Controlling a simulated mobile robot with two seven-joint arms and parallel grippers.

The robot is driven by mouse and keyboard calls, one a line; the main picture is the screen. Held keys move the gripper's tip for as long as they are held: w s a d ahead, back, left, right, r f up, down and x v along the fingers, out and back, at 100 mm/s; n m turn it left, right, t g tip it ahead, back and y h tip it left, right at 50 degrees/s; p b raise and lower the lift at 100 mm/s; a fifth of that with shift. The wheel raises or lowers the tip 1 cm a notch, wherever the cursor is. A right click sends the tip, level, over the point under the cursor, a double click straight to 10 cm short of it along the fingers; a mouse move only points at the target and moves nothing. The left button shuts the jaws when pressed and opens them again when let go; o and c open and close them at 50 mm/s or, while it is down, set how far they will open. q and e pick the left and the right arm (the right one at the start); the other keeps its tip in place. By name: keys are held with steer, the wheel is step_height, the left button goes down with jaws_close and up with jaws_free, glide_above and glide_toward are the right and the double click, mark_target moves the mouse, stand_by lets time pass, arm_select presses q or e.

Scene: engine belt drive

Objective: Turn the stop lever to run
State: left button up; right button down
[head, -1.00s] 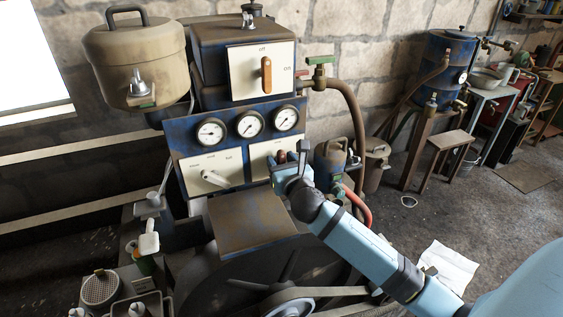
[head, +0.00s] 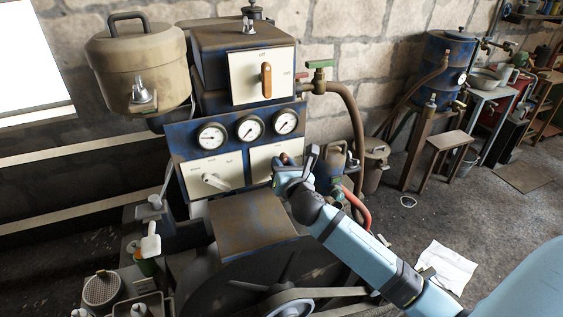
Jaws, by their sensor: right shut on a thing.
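The stop lever (head: 284,158) is on the lower right white plate (head: 261,160) of the blue engine panel. Only a small reddish-brown part of it shows beside my fingers. My right gripper (head: 294,167) is at this plate, shut on the stop lever. The gripper and wrist cover much of the lever and the plate's right side, so the lever's exact angle and the lettering there cannot be read. My left gripper is not in view.
Left of it is a second white plate with a pale lever (head: 215,181). Three round gauges (head: 249,127) sit above. Higher up is a switch plate with an orange handle (head: 266,80). A brown pipe (head: 354,130) and red hose (head: 358,208) run close to my right arm.

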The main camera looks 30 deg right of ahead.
steer(key=shift+m+p, duration=0.35)
steer(key=shift+m, duration=0.65)
steer(key=m, duration=0.2)
steer(key=shift+d+m+p, duration=0.15)
steer(key=shift+m+p, duration=0.15)
steer(key=shift+p, duration=0.1)
steer(key=m, duration=0.3)
steer(key=shift+f+m+p, duration=0.15)
steer(key=shift+m+p, duration=0.2)
steer(key=shift+m, duration=0.05)
steer(key=m, duration=0.2)
steer(key=shift+d+f+m, duration=0.1)
steer(key=shift+d+m, duration=0.05)
steer(key=shift+m, duration=0.15)
steer(key=shift+f+m+p, duration=0.2)
steer(key=shift+m+p, duration=0.35)
steer(key=shift+m, duration=1.55)
steer(key=c, duration=1)
jaws_free()
